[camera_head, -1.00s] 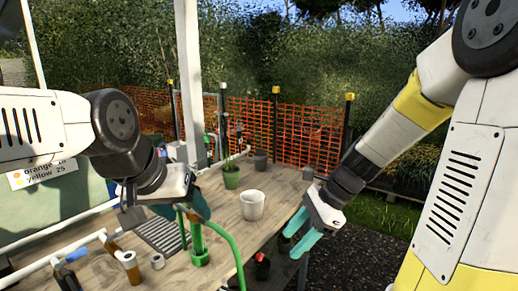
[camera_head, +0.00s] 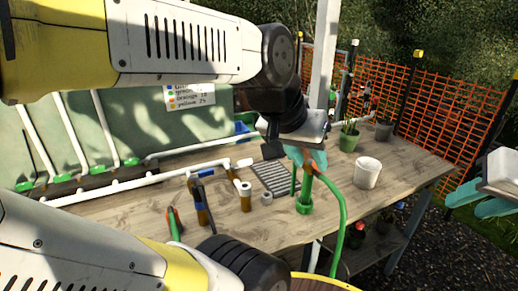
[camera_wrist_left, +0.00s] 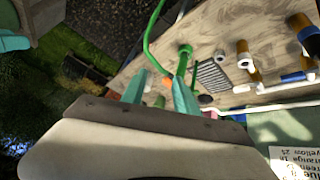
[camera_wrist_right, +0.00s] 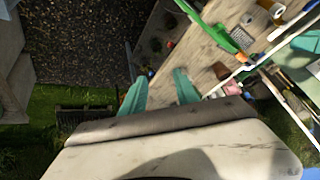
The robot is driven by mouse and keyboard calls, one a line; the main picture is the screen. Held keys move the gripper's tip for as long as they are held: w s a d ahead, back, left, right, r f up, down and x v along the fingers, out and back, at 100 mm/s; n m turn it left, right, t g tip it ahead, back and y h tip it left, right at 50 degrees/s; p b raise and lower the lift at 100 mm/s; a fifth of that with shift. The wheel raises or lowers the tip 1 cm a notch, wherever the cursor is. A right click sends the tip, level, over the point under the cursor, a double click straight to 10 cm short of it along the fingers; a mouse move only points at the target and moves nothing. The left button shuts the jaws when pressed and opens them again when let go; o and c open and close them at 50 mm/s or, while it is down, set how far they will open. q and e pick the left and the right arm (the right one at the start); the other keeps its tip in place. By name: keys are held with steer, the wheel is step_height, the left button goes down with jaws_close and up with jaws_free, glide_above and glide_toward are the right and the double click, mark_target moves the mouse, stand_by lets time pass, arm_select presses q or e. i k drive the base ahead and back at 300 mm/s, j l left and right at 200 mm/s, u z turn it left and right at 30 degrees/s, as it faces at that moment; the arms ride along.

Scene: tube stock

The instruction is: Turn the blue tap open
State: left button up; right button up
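A small blue handle-like part (camera_head: 206,173) sits by the white pipe along the bench, above a blue-topped brown upright piece; I cannot tell for certain which is the blue tap. Blue also shows by the pipe in the left wrist view (camera_wrist_left: 293,77). My left gripper (camera_head: 305,156) is at the top of a green standpipe (camera_head: 305,190), right of the blue parts. Its teal fingers are apart in the left wrist view (camera_wrist_left: 162,92), with the standpipe close beyond; contact is unclear. My right gripper (camera_head: 475,200) is off the bench's right side, open and empty in its wrist view (camera_wrist_right: 159,92).
A green hose (camera_head: 342,215) arches from the standpipe over the bench's front edge. A white pot (camera_head: 367,172) and a potted plant (camera_head: 349,140) stand right of it. A grey grate (camera_head: 271,178), brown tubes and a white pipe (camera_head: 150,179) occupy the bench's left and middle.

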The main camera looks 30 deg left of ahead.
mark_target(202, 174)
steer(key=u, duration=1.7)
steer(key=i+l+u, duration=0.1)
steer(key=i, duration=0.25)
